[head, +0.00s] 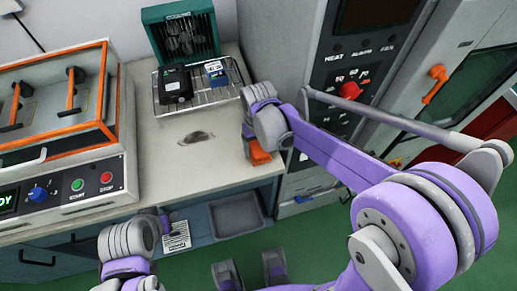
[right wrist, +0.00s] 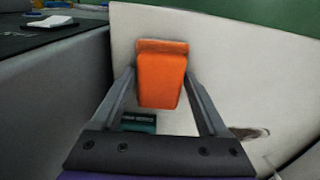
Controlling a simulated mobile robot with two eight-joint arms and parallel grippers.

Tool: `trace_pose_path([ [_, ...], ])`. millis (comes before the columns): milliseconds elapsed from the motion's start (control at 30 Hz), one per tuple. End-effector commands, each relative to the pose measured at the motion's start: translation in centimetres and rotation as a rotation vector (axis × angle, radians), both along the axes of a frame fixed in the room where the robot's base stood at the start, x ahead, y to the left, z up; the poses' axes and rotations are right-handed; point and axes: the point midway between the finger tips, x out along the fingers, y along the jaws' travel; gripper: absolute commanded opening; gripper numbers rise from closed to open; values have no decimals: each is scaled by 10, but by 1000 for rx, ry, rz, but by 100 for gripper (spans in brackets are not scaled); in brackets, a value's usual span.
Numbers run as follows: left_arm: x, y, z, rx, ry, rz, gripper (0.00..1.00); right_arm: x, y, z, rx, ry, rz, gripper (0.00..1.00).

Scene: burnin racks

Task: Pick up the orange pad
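The orange pad (head: 258,153) is by the right front edge of the beige counter, partly hidden by my right wrist in the head view. In the right wrist view the pad (right wrist: 160,78) is between the two grey fingers of my right gripper (right wrist: 160,76). The fingertips flank its wide end, and the pad tapers towards the palm. I cannot tell whether the fingers touch it. My left arm (head: 128,242) is low at the left in the head view, in front of the counter. Its fingers cannot be made out clearly.
The counter (head: 165,187) has a dark oval mark. An orange-framed chamber (head: 52,100) stands left; a grey cabinet with controls (head: 348,88) stands right. The counter's middle is clear.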

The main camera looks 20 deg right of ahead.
Motion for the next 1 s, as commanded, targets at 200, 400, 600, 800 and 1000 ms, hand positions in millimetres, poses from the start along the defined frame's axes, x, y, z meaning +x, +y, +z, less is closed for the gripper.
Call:
trace_pose_path([
  [200,0,0,0,0,0,0,50,0,0,0,0,0,0,24],
  [400,0,0,0,0,0,0,50,0,0,1,0,0,0,24],
  [600,1,0,3,0,-1,0,50,0,0,24,0,0,0,24],
  [800,1,0,9,0,-3,0,50,0,0,65,0,0,0,24],
  [1000,2,0,11,0,-4,0,50,0,0,94,0,0,0,24],
])
